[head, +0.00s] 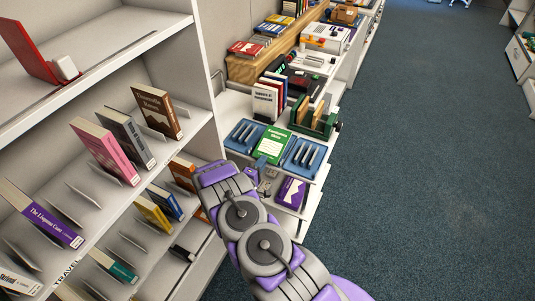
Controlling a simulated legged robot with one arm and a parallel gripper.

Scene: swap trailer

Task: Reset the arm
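My arm, purple and grey, rises from the bottom right of the head view and bends up toward the middle. My gripper is not clearly seen; the far end of the arm hides it or it lies beyond that end. The arm is close to the right end of the white bookshelf and overlaps the near edge of the white shelf unit (302,221) in the picture. I see nothing held.
The white bookshelf (107,43) fills the left, with slanted books such as a pink book (100,150) and a purple book (41,217). The shelf unit beyond holds a green book (273,147) and blue trays (303,157). Blue carpet (430,150) is clear on the right.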

